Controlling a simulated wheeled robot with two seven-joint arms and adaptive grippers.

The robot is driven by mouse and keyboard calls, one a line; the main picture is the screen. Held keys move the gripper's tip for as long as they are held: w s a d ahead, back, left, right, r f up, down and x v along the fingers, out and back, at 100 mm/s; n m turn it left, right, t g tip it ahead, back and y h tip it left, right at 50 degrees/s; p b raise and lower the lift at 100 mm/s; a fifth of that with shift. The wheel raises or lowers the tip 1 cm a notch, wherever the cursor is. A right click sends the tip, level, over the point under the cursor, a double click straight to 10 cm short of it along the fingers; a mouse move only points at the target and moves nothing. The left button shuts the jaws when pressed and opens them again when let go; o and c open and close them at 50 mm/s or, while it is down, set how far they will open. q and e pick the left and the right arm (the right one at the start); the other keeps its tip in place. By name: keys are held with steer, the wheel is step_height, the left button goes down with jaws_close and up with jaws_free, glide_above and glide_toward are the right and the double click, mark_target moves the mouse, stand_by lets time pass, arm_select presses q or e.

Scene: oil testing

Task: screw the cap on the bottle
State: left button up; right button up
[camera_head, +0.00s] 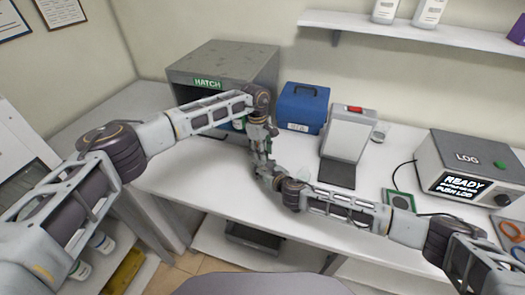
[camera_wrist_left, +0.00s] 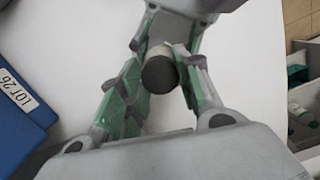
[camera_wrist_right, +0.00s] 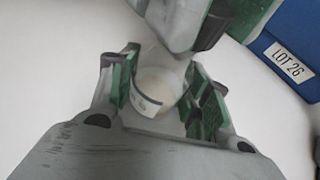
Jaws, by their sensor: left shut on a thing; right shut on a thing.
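My left gripper (camera_head: 262,150) points down above the table and is shut on a dark round cap (camera_wrist_left: 159,74), which sits between its green finger pads. My right gripper (camera_head: 268,173) comes in low from the right and is shut on a pale translucent bottle (camera_wrist_right: 160,88) with a white label. The left gripper's fingers are directly above the bottle in the right wrist view. The two grippers hide the cap and bottle in the head view. I cannot tell whether the cap touches the bottle's neck.
A grey hatch box (camera_head: 222,62) and a blue case (camera_head: 302,106) stand behind the grippers. A grey device with a red top (camera_head: 348,140) stands to the right, and a LOG machine (camera_head: 470,165) further right. The table's front edge (camera_head: 225,201) is close to the grippers.

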arm_select(q)
steer(key=shift+f, duration=0.4)
stand_by(0.5)
steer(key=shift+m, duration=0.3)
steer(key=m, duration=0.4)
steer(key=shift+w+y, duration=0.1)
steer(key=shift+y, duration=0.2)
steer(key=m, duration=0.5)
steer(key=shift+g, duration=0.3)
steer(key=m+y, duration=0.1)
steer(key=m, duration=0.9)
steer(key=shift+d+m+y, duration=0.1)
steer(key=shift+m+y, duration=0.2)
steer(key=shift+m, duration=0.1)
